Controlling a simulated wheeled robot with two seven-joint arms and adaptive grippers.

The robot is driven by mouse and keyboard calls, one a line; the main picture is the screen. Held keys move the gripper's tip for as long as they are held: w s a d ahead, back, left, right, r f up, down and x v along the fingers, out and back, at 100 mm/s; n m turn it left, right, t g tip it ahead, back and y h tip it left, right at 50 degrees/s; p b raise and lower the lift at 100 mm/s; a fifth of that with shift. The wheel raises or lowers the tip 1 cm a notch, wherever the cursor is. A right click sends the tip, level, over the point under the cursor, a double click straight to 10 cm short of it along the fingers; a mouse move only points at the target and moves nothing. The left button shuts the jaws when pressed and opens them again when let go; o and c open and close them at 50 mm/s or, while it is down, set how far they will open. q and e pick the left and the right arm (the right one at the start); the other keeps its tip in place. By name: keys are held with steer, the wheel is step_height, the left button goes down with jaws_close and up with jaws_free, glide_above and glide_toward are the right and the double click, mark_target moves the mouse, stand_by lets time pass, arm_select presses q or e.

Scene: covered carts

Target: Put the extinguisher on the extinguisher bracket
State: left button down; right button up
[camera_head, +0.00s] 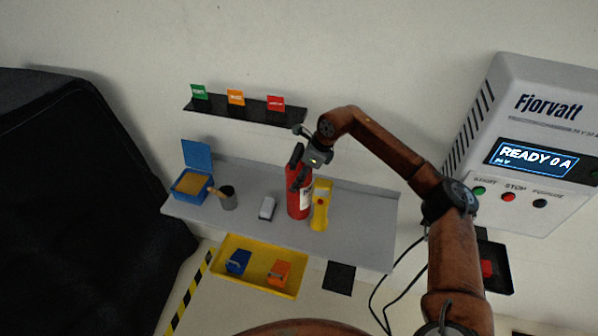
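The red extinguisher (296,204) stands upright on the grey shelf (350,225), with a white label on its side. My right arm comes in from the right, and its gripper (298,168) is at the top of the extinguisher. Its dark fingers overlap the extinguisher's dark head, so I cannot tell whether they grip it. My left gripper is not in view. I cannot clearly make out an extinguisher bracket; a black square plate (339,278) is on the wall below the shelf.
A yellow handheld device (321,206) stands just right of the extinguisher. A small white-and-dark object (267,208), a grey cup (228,199) and a blue box (186,196) are to the left. A yellow tray (260,283) is below. A Fjorvatt unit (520,150) is at right.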

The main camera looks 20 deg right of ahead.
steer(key=shift+f, duration=1.5)
steer(key=shift+a, duration=0.1)
steer(key=o, duration=1.7)
steer(key=shift+f, duration=0.35)
steer(key=shift+c, duration=0.2)
steer(key=o, duration=0.4)
steer(key=shift+o, duration=0.2)
steer(key=shift+r, duration=0.1)
